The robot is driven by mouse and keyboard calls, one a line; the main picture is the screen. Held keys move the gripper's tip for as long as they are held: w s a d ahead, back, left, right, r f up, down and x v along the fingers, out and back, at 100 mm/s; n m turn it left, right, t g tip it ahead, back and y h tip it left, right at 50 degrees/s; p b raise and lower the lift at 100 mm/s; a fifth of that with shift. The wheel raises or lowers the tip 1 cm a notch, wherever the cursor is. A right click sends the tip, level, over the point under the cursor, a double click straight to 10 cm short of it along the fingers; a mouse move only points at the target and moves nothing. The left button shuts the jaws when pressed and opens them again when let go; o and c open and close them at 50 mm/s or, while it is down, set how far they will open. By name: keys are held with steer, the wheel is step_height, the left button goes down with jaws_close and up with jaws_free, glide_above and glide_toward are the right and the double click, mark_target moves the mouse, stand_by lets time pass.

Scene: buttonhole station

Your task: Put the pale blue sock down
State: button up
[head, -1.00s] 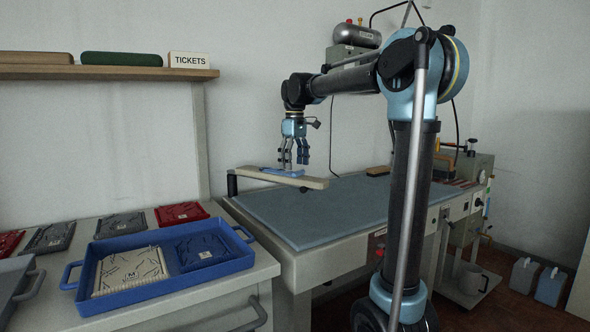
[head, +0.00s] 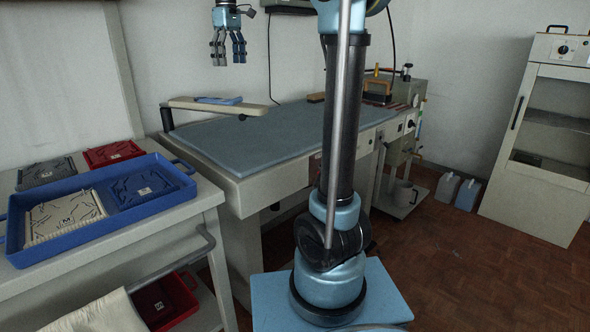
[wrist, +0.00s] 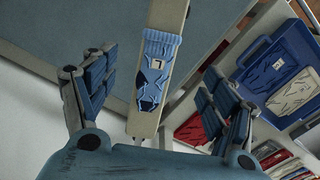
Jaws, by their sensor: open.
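The pale blue sock (head: 218,100) lies on the narrow beige sleeve board (head: 200,105) above the pressing table. My gripper (head: 228,62) is open and empty, raised above the board with a clear gap to the sock. In the wrist view its fingers (wrist: 155,85) are spread wide, one set on each side of the sock and board.
The blue-grey padded table (head: 270,132) has a wide bare top. A blue tray (head: 100,207) with a white and a dark blue folded item stands on the left counter. Red and grey packs lie behind it. A white cabinet (head: 541,140) stands at the right.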

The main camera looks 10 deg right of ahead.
steer(key=s+d+f, duration=0.2)
steer(key=s+d+f+m, duration=0.1)
steer(key=s+d+f, duration=0.1)
steer(key=d, duration=0.1)
steer(key=s+d+f+m, duration=0.1)
steer(key=s+d+f, duration=0.1)
steer(key=shift+s+d+t, duration=0.2)
steer(key=shift+s+t, duration=0.1)
steer(key=s+d+f+m, duration=0.3)
steer(key=s+f, duration=0.5)
steer(key=f, duration=0.3)
steer(key=s+d+f+m+t, duration=0.1)
steer(key=s+d+f+m, duration=0.2)
steer(key=s+d+f, duration=0.3)
steer(key=s+d+f+m, duration=0.2)
steer(key=s+d+f, duration=0.2)
steer(key=s+f, duration=0.7)
step_height(320, 180, down, 6)
steer(key=shift+d+r+m+t, duration=0.2)
steer(key=shift+d+m+t, duration=0.1)
steer(key=shift+d+m, duration=0.1)
steer(key=shift+w+f, duration=0.2)
steer(key=shift+w, duration=0.3)
